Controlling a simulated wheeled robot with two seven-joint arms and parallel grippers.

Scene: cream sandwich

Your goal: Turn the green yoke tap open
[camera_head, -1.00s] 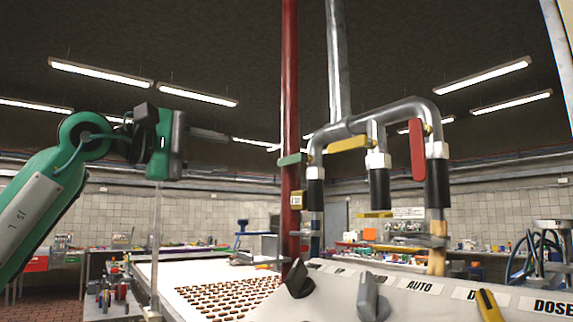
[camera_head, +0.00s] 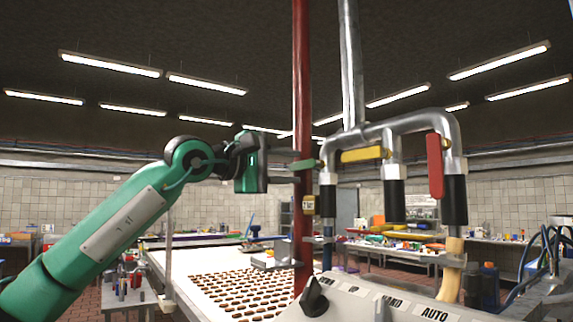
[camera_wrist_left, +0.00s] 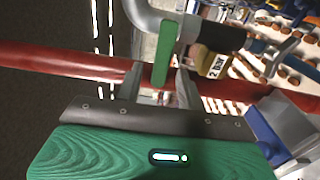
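The green tap handle (camera_head: 305,164) is a short flat bar sitting beside the red vertical pipe, at the left end of the grey pipe yoke. It lies roughly level in the head view. In the left wrist view the green handle (camera_wrist_left: 164,54) reaches down between my fingers. My left gripper (camera_head: 289,167) is at the handle from the left. In the wrist view, my left gripper (camera_wrist_left: 160,84) is open, with one finger on each side of the handle's end. My right gripper is out of view.
The red pipe (camera_head: 302,85) runs right behind the fingers. A yellow handle (camera_head: 362,155) and a red handle (camera_head: 435,165) are farther right on the yoke. A control panel (camera_head: 350,305) with knobs stands below.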

